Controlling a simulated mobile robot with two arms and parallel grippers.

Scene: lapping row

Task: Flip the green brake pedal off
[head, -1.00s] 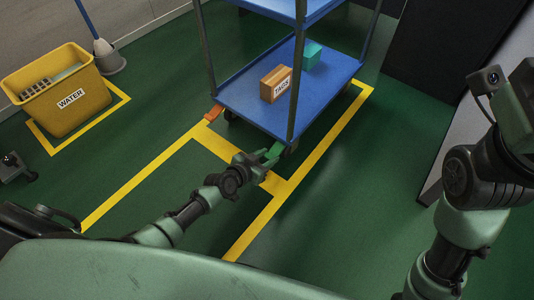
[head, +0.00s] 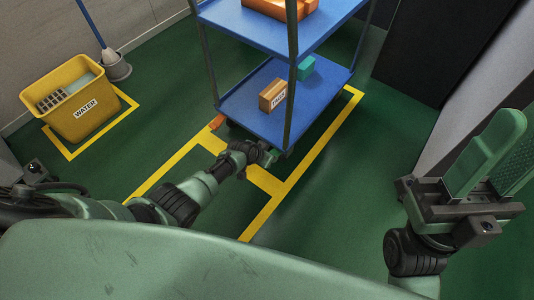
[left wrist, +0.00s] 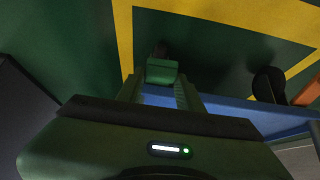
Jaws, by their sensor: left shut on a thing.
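The green brake pedal (left wrist: 161,71) is at the near lower corner of the blue cart, by a caster. In the left wrist view it sits between my left fingers. My left gripper (head: 269,155) is shut on it, low at the cart's edge. In the head view the gripper largely hides the pedal. The blue cart (head: 243,110) stands on the green floor. My right gripper (head: 492,150) is raised at the right of the head view, open and empty, away from the cart.
An orange pedal (head: 216,122) is at the cart's left corner. The lower shelf holds a labelled brown box (head: 272,95) and a teal block (head: 306,68). An orange item (head: 280,8) lies on the upper shelf. A yellow water bucket (head: 68,105) stands left. Floor right of the cart is clear.

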